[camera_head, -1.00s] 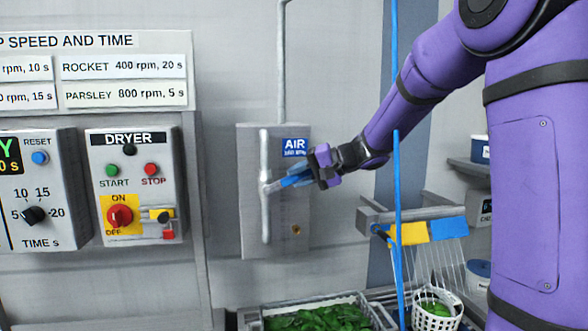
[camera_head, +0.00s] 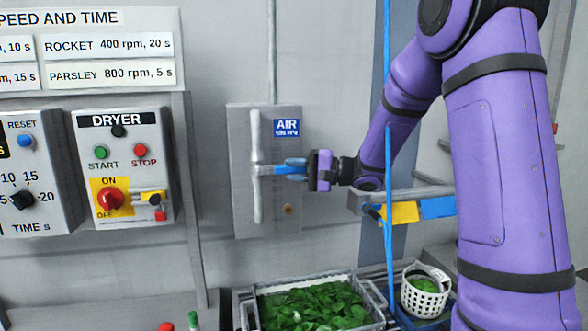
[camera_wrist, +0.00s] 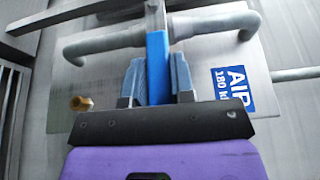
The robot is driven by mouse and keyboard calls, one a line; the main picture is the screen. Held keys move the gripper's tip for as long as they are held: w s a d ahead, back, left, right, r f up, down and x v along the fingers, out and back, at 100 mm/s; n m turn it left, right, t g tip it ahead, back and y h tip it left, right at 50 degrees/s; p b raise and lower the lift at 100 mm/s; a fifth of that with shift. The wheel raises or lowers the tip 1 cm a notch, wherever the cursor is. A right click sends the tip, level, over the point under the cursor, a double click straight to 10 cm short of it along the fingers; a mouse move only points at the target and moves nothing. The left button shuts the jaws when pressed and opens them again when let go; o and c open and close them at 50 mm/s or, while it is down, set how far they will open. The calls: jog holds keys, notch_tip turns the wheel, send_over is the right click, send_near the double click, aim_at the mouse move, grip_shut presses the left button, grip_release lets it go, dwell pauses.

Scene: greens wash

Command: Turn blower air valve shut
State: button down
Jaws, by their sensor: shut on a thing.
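The air valve's blue lever handle (camera_wrist: 158,68) sits on a grey vertical pipe (camera_head: 256,200) in front of a metal plate (camera_head: 240,185) with a blue AIR label (camera_head: 287,128). In the head view the lever points right, level and crosswise to the pipe. My gripper (camera_head: 296,168) comes from the right and is shut on the blue lever. In the wrist view its fingers (camera_wrist: 158,80) lie on both sides of the lever. The lever's outer end is hidden between the fingers.
A dryer panel (camera_head: 120,180) with buttons and a red switch is at left. A crate of greens (camera_head: 246,318) and a white basket (camera_head: 412,298) stand below. Yellow and blue pieces (camera_head: 404,213) are at right.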

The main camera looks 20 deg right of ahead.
jog(key=c, duration=1)
grip_release()
jog(key=shift+o, duration=0.2)
jog(key=v, duration=1)
jog(key=shift+s+d, duration=0.25)
jog(key=shift+d, duration=0.1)
